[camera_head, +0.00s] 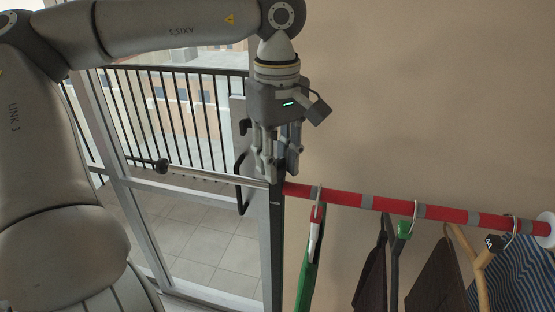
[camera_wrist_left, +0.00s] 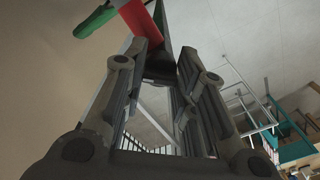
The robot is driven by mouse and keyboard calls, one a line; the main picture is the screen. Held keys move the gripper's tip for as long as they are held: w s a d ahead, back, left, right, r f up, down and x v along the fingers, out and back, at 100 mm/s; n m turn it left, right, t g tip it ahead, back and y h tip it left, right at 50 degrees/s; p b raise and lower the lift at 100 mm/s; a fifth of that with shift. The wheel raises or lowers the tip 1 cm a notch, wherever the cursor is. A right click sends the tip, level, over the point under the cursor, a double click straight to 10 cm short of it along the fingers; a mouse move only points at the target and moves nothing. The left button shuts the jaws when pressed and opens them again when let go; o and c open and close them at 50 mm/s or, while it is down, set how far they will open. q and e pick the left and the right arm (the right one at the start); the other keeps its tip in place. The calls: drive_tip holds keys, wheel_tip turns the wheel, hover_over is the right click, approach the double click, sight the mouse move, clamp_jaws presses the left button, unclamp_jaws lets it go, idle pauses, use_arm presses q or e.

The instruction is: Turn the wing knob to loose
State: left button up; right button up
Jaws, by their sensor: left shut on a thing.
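My left gripper (camera_head: 278,172) points down at the top of a dark upright post (camera_head: 276,245), where the clothes rail crosses it. In the left wrist view its fingers (camera_wrist_left: 162,62) close on a dark part, which I take to be the wing knob (camera_wrist_left: 160,68). The fingers mostly hide the knob, so its wings and how far it is turned cannot be made out. The red and grey banded rail (camera_head: 380,203) runs right from the post, and a pale bar (camera_head: 215,179) with a dark end runs left. My right gripper is not in view.
Several hangers with clothes hang on the rail, among them a green one (camera_head: 312,255) close to the post and a striped blue garment (camera_head: 520,275) at the far right. A glass door with a handle (camera_head: 243,185) and a balcony railing (camera_head: 170,110) stand behind, left.

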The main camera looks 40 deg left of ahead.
use_arm(q)
drive_tip(key=m, duration=0.3)
drive_tip(key=shift+r+m, duration=0.15)
drive_tip(key=shift+m, duration=0.25)
drive_tip(key=m, duration=0.3)
drive_tip(key=shift+m+p, duration=0.3)
drive_tip(key=m, duration=0.4)
drive_tip(key=shift+w+m+p, duration=0.1)
drive_tip(key=shift+m+p, duration=0.2)
drive_tip(key=shift+m, duration=1.8)
drive_tip(key=o, duration=1.1)
drive_tip(key=shift+c, duration=0.2)
